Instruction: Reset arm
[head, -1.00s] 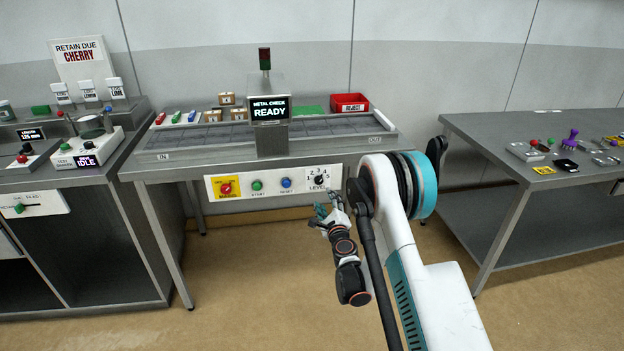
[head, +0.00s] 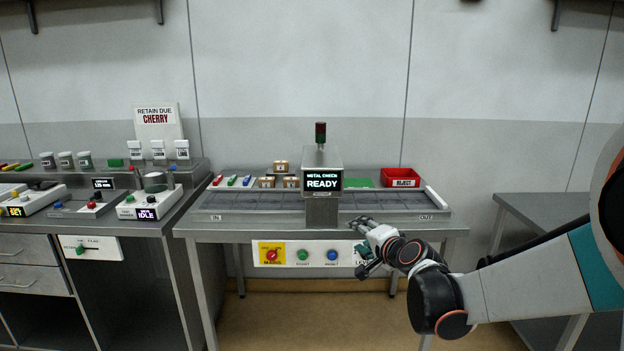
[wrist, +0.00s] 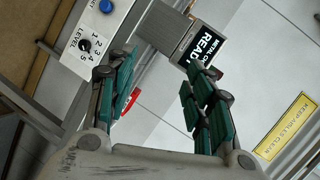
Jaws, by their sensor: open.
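My gripper (head: 362,248) is in front of the right part of the metal check bench's front edge, near its control panel, and covers much of the level dial's label. In the wrist view my gripper (wrist: 160,100) has its two teal-padded fingers spread apart with nothing between them. My arm reaches in from the right side of the head view. The metal check unit (head: 322,182) stands mid-bench and its screen reads READY; it also shows in the wrist view (wrist: 185,40) beyond the fingertips.
The bench panel has a red knob (head: 271,255), a green button (head: 302,256) and a blue button (head: 331,255). A red reject bin (head: 401,177) stands at the back right. A station with a retain-due sign (head: 157,120) is at left, another table (head: 535,207) at right.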

